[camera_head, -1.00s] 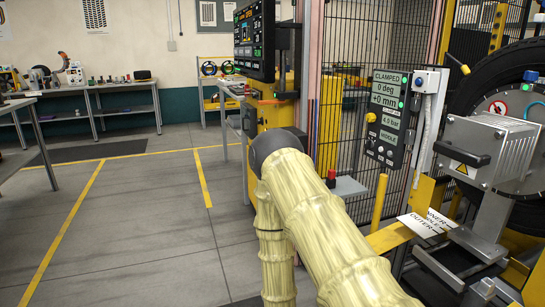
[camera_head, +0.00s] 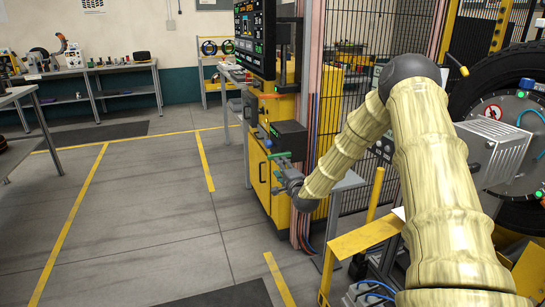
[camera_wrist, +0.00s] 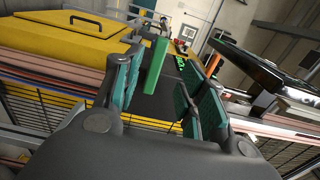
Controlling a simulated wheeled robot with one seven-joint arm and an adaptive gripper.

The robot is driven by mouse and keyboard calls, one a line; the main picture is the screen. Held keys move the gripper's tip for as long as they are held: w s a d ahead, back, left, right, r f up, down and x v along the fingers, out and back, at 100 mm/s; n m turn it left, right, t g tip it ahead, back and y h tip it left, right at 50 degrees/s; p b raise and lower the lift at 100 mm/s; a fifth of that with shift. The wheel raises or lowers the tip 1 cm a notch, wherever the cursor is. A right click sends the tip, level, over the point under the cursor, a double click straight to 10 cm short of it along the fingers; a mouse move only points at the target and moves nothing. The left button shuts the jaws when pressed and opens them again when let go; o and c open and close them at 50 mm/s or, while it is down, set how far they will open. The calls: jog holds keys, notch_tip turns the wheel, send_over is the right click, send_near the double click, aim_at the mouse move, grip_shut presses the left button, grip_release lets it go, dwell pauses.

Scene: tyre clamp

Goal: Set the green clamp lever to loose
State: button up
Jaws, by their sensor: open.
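The green clamp lever (camera_wrist: 157,66) is an upright green bar in the wrist view, in front of a dark panel. My gripper (camera_wrist: 160,92) is open, with teal-padded fingers spread left and right. The lever shows between the fingers, closer to the left one; whether they touch is unclear. In the head view my gripper (camera_head: 278,170) is in front of the yellow cabinet, below a black box (camera_head: 288,138). There the lever is too small to tell apart from the fingertips.
The yellow cabinet (camera_head: 257,178) stands beside the mesh fence (camera_head: 352,90). A monitor (camera_head: 255,38) hangs above it. A grey shelf (camera_head: 347,182) is to the gripper's right. The tyre machine (camera_head: 492,145) is at right, partly behind my arm.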

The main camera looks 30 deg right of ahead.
aim_at(272, 159)
jog(key=x, duration=1)
jog(key=shift+a+f+b, duration=0.1)
jog(key=shift+b, duration=0.3)
grip_shut()
